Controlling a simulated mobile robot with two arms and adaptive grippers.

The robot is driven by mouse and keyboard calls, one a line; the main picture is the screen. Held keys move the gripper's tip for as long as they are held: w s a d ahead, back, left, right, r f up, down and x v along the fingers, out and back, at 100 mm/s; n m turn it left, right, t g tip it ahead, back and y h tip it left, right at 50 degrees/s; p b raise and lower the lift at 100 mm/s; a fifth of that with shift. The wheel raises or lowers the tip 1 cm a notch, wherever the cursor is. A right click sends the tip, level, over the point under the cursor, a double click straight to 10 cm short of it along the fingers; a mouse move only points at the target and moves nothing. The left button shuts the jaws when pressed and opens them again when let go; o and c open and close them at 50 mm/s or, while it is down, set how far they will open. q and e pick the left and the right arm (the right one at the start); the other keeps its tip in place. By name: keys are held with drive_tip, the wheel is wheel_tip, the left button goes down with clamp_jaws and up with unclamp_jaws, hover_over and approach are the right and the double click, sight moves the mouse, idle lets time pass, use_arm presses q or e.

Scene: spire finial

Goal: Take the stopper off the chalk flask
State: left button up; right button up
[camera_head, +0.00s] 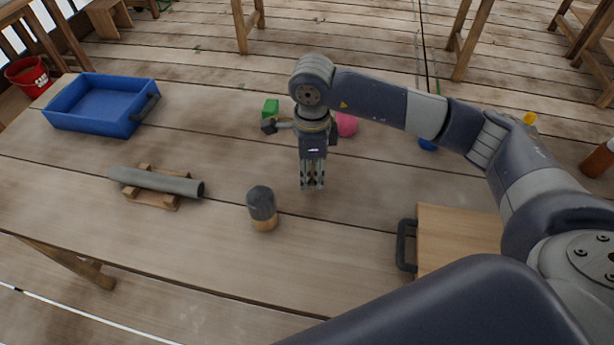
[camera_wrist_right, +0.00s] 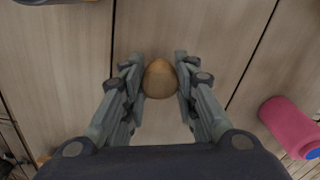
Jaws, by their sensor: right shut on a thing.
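My right gripper (camera_head: 312,186) points straight down over the middle of the table and is shut. In the right wrist view its fingers (camera_wrist_right: 160,82) close on a rounded, tan wooden piece (camera_wrist_right: 160,80); whether this is the stopper I cannot tell. Its underside is hidden. A cylinder with a dark grey top and wooden lower part (camera_head: 262,207) stands upright to the left, apart from the gripper. A pink cylindrical thing (camera_head: 347,124) is behind the gripper, partly hidden by my arm; it also shows in the wrist view (camera_wrist_right: 288,124). Which thing is the chalk flask is unclear. My left gripper is not in view.
A blue tray (camera_head: 143,118) stands at the back left. A grey tube (camera_head: 160,181) lies on a wooden cradle (camera_head: 150,200). A green block (camera_head: 270,106) is behind the gripper. A wooden board or box with a dark handle (camera_head: 455,240) is at the right. The table's front middle is clear.

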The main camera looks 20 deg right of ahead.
sight(310, 191)
drive_tip(key=shift+f, duration=0.4)
drive_tip(key=shift+w+f, duration=0.15)
drive_tip(key=shift+f, duration=0.25)
wheel_tip(310, 191, down, 3)
drive_tip(key=shift+r, duration=0.1)
drive_tip(key=o, duration=0.8)
drive_tip(key=shift+r+p, duration=0.1)
drive_tip(key=shift+p, duration=0.2)
drive_tip(key=shift+r, duration=0.4)
wheel_tip(310, 191, up, 10)
drive_tip(key=shift+f+b, duration=0.15)
drive_tip(key=shift+b, duration=0.5)
drive_tip(key=shift+r, duration=0.7)
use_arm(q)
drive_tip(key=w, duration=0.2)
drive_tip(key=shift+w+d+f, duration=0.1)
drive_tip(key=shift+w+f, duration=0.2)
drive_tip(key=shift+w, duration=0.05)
